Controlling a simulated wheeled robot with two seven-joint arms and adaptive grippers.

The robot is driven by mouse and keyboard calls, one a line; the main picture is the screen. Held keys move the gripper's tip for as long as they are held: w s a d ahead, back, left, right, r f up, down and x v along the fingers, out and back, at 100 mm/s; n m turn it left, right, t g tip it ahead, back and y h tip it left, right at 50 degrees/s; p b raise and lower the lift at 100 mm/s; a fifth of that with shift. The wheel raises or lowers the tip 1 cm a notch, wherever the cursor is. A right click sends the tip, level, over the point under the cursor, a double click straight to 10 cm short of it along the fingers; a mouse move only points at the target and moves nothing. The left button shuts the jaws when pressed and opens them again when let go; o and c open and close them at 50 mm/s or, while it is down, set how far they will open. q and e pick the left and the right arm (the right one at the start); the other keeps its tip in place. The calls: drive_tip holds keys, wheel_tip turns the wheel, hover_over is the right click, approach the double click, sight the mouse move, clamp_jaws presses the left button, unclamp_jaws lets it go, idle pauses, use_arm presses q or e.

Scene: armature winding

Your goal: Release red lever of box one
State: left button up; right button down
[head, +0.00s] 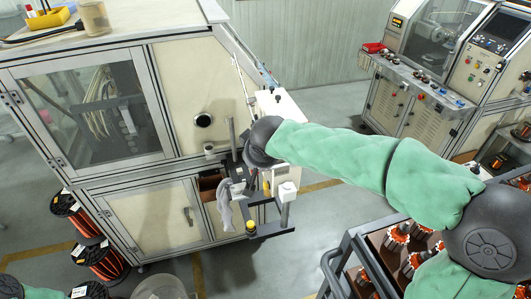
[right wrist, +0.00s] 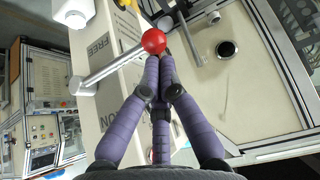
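The red lever's round red knob (right wrist: 154,41) shows in the right wrist view, at the upper end of a shiny metal rod (right wrist: 110,70). My right gripper (right wrist: 163,53) has its purple fingers drawn together, with the tips right at the lower side of the knob. The knob is not enclosed between them; whether they touch it I cannot tell. In the head view my green-sleeved right arm reaches to the side of the pale machine box (head: 175,90), and its hand hides the knob. My left gripper is out of view.
A grey bracket (head: 272,229) with a yellow knob stands low beside the box. Orange wire spools (head: 100,262) stand at left. A dark rack (head: 345,250) with orange-wound parts is at lower right. Another machine (head: 400,108) stands at the back right. Open floor lies between.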

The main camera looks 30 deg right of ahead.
drive_tip(key=f+h+b, duration=0.1)
drive_tip(key=b, duration=0.1)
drive_tip(key=f+h+b, duration=0.1)
drive_tip(key=f+b, duration=0.1)
drive_tip(key=f+n+h+b, duration=0.1)
drive_tip(key=b, duration=0.1)
drive_tip(key=shift+w+a+f+g, duration=0.1)
drive_tip(key=shift+a+f+g, duration=0.2)
drive_tip(key=shift+a+g, duration=0.1)
drive_tip(key=shift+d+r+p, duration=0.1)
drive_tip(key=shift+r+p, duration=0.2)
drive_tip(key=shift+r, duration=0.2)
drive_tip(key=shift+r+p, duration=0.35)
drive_tip(key=shift+r, duration=0.35)
